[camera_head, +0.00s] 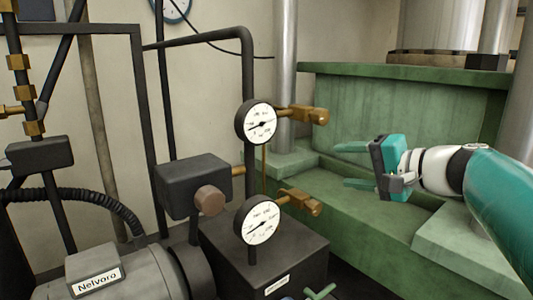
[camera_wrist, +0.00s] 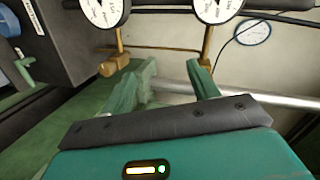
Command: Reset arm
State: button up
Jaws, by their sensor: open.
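My gripper (camera_head: 352,165) is at the right of the head view, open and empty, with its teal fingers pointing left. It hangs in front of the green machine base (camera_head: 400,105), right of two gauges. In the wrist view my gripper (camera_wrist: 172,85) shows two spread green fingers with nothing between them. The upper gauge (camera_head: 256,122) and lower gauge (camera_head: 261,221) have white faces and sit on a dark pipe, each with a brass fitting beside it. My fingertips look apart from the upper brass fitting (camera_head: 308,114) and the lower brass fitting (camera_head: 302,202).
A dark box with a round brown knob (camera_head: 210,200) is left of the gauges. A grey motor labelled Nelvora (camera_head: 130,273) and a ribbed black hose (camera_head: 85,200) are at lower left. A small green handle (camera_head: 320,292) is at the bottom. A clock (camera_head: 172,8) hangs on the wall.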

jog(key=s+a+f+n+g+h, duration=0.35)
jog(key=s+a+f, duration=0.25)
jog(key=s+f, duration=0.5)
jog(key=s+d+f+n+g+h, duration=0.1)
jog(key=s+f+n+h, duration=0.1)
jog(key=f, duration=0.4)
jog(key=s+d+f+n+g+h, duration=0.1)
jog(key=s+f+n+h, duration=0.1)
jog(key=s+f+h, duration=0.2)
jog(key=s+f, duration=0.2)
jog(key=s, duration=0.1)
jog(key=shift+d+f, duration=0.3)
jog(key=shift+f, duration=0.1)
jog(key=shift+s, duration=0.1)
jog(key=shift+c, duration=0.4)
jog(key=c, duration=0.4)
jog(key=shift+c, duration=0.2)
jog(key=shift+a, duration=0.15)
